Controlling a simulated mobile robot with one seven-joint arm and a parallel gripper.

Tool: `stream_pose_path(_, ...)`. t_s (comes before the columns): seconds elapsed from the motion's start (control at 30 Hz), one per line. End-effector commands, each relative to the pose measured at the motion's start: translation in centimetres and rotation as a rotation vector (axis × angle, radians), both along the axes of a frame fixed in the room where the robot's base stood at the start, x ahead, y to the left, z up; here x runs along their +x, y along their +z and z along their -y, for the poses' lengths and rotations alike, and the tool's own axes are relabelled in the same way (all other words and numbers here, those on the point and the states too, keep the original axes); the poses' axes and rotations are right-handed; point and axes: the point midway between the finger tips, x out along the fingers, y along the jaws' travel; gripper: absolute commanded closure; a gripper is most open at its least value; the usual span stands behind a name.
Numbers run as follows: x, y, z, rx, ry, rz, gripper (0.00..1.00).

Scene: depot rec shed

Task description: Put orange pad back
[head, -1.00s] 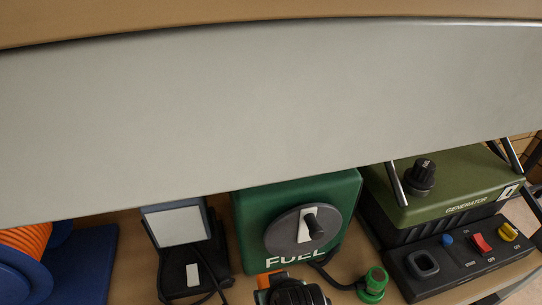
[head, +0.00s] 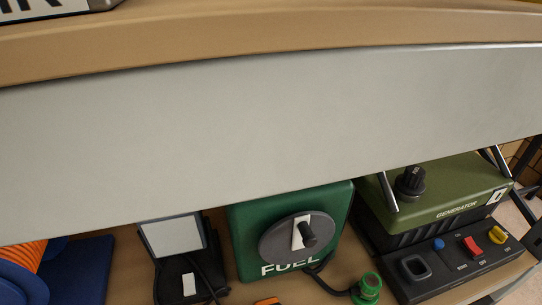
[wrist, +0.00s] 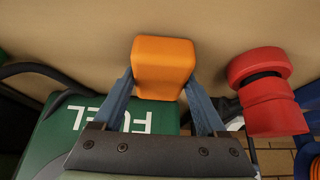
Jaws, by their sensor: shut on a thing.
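The orange pad (wrist: 163,62) is a block with rounded edges, held between the two blue-grey fingers of my gripper (wrist: 161,84) in the wrist view. My gripper is shut on its sides. The pad's far end sticks out past the fingertips, over a plain tan surface; I cannot tell whether it touches it. In the head view only a small orange piece, likely the pad (head: 268,301), shows at the bottom edge, in front of the green fuel box (head: 292,235). The rest of my gripper is out of that view.
A red plug-like part (wrist: 268,92) lies to the right of my gripper. The green generator (head: 440,190) with its switch panel (head: 450,265), a green connector (head: 369,289), a lamp (head: 173,236) and a blue reel (head: 20,282) crowd the shelf. A grey panel (head: 270,140) hangs above.

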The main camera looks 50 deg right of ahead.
Motion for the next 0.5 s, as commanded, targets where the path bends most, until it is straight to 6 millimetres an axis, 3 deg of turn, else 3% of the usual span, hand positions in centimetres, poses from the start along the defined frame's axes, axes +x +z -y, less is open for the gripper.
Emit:
stream_pose_path(0.03,0.00,-0.28,0.00,0.000,0.000,0.000,0.70)
stream_pose_path(0.07,0.00,-0.22,0.00,0.001,0.000,-0.001,0.22)
stream_pose_path(0.17,-0.01,-0.17,0.01,0.001,0.000,-0.001,0.04)
stream_pose_path(0.2,-0.01,-0.17,0.00,0.001,0.000,-0.001,0.00)
stream_pose_path(0.5,0.01,0.37,0.02,-0.001,0.000,0.001,0.00)
